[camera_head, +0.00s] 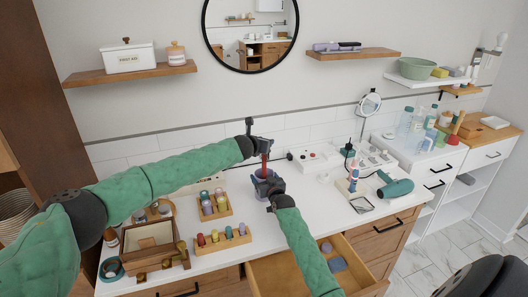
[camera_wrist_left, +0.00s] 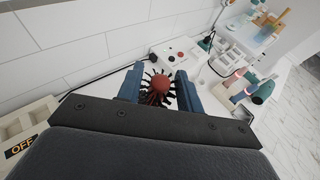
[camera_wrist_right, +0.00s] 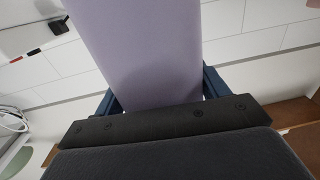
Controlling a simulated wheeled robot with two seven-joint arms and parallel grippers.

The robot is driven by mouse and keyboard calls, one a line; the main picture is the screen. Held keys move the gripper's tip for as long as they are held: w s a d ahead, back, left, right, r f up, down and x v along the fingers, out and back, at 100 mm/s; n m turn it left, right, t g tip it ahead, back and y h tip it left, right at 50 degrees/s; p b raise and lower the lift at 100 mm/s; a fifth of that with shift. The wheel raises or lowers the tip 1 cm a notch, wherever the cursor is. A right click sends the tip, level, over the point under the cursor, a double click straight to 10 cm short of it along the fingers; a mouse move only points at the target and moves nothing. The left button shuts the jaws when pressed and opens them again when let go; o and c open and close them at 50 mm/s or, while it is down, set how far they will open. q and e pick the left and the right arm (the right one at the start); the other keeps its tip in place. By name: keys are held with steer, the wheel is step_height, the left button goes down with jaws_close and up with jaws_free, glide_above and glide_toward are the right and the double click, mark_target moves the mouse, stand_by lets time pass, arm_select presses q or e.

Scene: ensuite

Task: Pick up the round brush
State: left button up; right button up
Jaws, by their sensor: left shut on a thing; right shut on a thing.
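The round brush, with a red round end (camera_wrist_left: 159,84) and dark bristles, is between my left gripper's (camera_wrist_left: 158,92) fingers in the left wrist view. In the head view its red part (camera_head: 264,161) stands roughly upright above the counter. My left gripper (camera_head: 262,143) is shut on it from above left. My right gripper (camera_head: 267,181) is just below, close to the brush's lower end. In the right wrist view my right gripper is shut on a large, smooth lilac thing (camera_wrist_right: 143,50). I cannot tell whether this is the brush's handle.
The white counter (camera_head: 300,215) holds two wooden racks of small bottles (camera_head: 222,239), an open wooden box (camera_head: 152,238), a white socket box (camera_head: 316,157) and a teal hair dryer (camera_head: 396,188). A drawer (camera_head: 290,275) stands open at the front, beneath my right arm.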

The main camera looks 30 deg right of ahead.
mark_target(265, 167)
arm_select(q)
steer(key=shift+r, duration=1.4)
steer(key=shift+r+p, duration=2.95)
steer(key=shift+p, duration=0.1)
arm_select(e)
steer(key=shift+r, duration=3.05)
steer(key=o, duration=1.1)
steer(key=shift+s, duration=0.1)
steer(key=s+a, duration=0.2)
steer(key=s, duration=0.9)
steer(key=shift+s, duration=0.3)
steer(key=shift+a, duration=0.1)
